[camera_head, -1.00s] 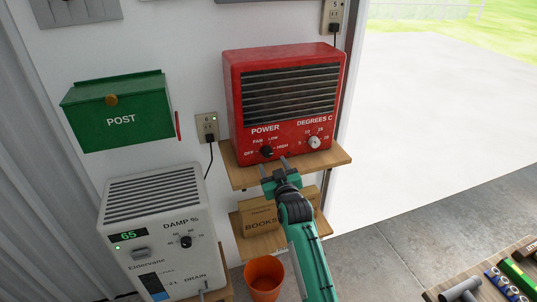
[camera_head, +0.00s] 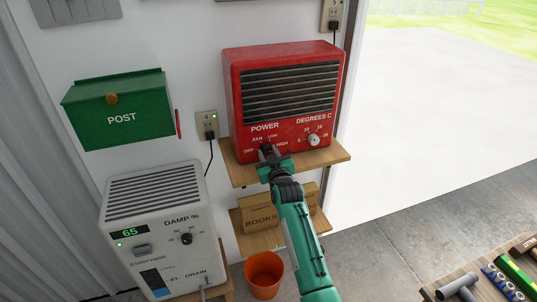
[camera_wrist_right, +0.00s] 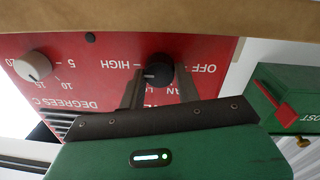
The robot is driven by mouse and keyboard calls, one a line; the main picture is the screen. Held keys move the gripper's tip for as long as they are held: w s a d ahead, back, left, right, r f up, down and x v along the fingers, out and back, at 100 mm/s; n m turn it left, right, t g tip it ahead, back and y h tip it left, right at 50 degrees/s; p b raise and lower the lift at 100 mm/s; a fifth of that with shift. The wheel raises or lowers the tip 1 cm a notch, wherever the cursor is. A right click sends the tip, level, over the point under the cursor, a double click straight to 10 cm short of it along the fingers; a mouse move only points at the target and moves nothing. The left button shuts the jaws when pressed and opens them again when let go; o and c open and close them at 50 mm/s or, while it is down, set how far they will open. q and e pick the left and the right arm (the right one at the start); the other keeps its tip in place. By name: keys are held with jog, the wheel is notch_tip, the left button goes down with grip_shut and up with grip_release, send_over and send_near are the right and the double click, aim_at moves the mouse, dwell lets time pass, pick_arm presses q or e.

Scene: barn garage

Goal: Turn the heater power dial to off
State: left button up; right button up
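The red heater (camera_head: 285,100) stands on a wooden shelf. Its black power dial (camera_wrist_right: 158,70) shows in the wrist view, which is upside down; the dial's light mark points toward HIGH, away from OFF. My right gripper (camera_head: 266,152) is at the heater's front, over the dial, and hides most of it in the head view. In the wrist view its two fingers (camera_wrist_right: 160,85) are apart, one on each side of the dial. I cannot see clear contact with it. My left gripper is not in view.
The white temperature knob (camera_head: 313,140) is right of the power dial. The wooden shelf (camera_head: 328,155) juts out below the heater. A green post box (camera_head: 120,130), a white dehumidifier (camera_head: 150,185) and an orange bucket (camera_head: 264,284) are nearby.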

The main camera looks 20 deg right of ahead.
jog(key=shift+c, duration=0.7)
